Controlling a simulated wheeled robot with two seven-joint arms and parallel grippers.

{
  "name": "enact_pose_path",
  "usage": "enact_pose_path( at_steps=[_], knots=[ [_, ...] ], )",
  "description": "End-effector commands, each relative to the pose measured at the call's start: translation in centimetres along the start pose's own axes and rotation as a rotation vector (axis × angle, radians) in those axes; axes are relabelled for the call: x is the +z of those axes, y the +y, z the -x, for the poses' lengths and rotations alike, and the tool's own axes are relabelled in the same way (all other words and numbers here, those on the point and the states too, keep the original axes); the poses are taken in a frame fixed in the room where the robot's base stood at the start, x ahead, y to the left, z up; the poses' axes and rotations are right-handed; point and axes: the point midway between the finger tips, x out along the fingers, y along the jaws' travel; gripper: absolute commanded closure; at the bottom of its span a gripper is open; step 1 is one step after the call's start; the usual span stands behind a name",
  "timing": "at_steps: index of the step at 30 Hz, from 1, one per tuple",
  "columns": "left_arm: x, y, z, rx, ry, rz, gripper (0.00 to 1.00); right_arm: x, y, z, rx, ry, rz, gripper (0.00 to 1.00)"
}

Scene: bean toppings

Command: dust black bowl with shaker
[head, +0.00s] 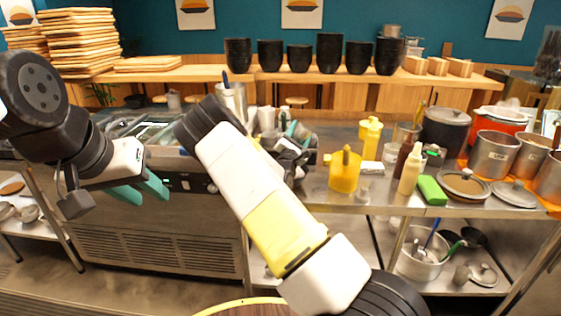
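No black bowl can be made out on the counter; several black vessels (329,54) stand in a row on the back shelf. I cannot tell which item is the shaker; yellow containers (344,172) and a cream squeeze bottle (411,170) stand on the metal counter. My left gripper (145,190) has teal fingers spread apart with nothing between them, in front of the steel unit at left. My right gripper (294,140) is over the counter's middle, largely hidden behind my own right arm. Its teal parts show, but its opening and any held thing are unclear.
A black lidded pot (445,132), metal pots (494,154) and a green block (431,190) crowd the counter's right. Stacked wooden trays (80,40) stand at back left. A lower shelf holds a metal pot with utensils (420,262). Open floor lies at lower left.

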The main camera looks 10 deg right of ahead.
Motion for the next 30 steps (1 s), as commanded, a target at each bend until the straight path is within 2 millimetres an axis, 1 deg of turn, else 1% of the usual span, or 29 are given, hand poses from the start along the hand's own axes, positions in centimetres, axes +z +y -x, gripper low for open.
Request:
enact_pose_path(
  at_steps=[1,2,4,5,6,8,9,10,12,15,25,30],
  knots=[
    [0.0,0.0,-0.1,0.000,-0.002,0.000,0.64,3.9,3.4,-1.5,0.018,-0.028,-0.024,0.76],
    [0.0,0.0,0.0,0.000,-0.002,0.000,0.64,4.0,3.5,-1.5,0.015,-0.022,-0.019,0.76],
    [0.0,0.0,0.1,0.000,0.003,0.000,0.64,0.5,0.4,-0.3,0.005,-0.009,-0.005,0.76],
    [0.0,0.0,0.1,0.000,0.003,0.000,0.64,-0.6,-0.5,0.1,0.007,-0.010,-0.005,0.76],
    [0.0,0.0,0.0,0.000,0.001,0.000,0.64,0.2,0.4,-0.2,0.012,-0.020,-0.015,0.76],
    [0.0,0.0,-0.1,0.000,-0.002,0.000,0.64,3.5,3.0,-1.3,0.018,-0.028,-0.024,0.76],
    [0.0,0.0,0.0,0.000,-0.002,0.000,0.64,4.0,3.5,-1.5,0.015,-0.022,-0.019,0.76],
    [0.0,0.0,0.0,0.000,0.000,0.000,0.64,2.7,2.3,-1.1,0.010,-0.014,-0.010,0.76],
    [0.0,0.0,0.1,0.000,0.003,0.000,0.64,-0.6,-0.5,0.1,0.007,-0.010,-0.005,0.76],
    [0.0,0.0,-0.1,0.000,-0.002,0.000,0.64,-0.1,0.1,-0.1,0.012,-0.021,-0.015,0.76],
    [0.0,0.0,0.0,0.000,0.000,0.000,0.64,-0.1,0.1,0.0,0.012,-0.019,-0.014,0.76],
    [0.0,0.0,0.0,0.000,0.000,0.000,0.64,0.6,0.7,-0.3,0.013,-0.019,-0.015,0.76]
  ],
)
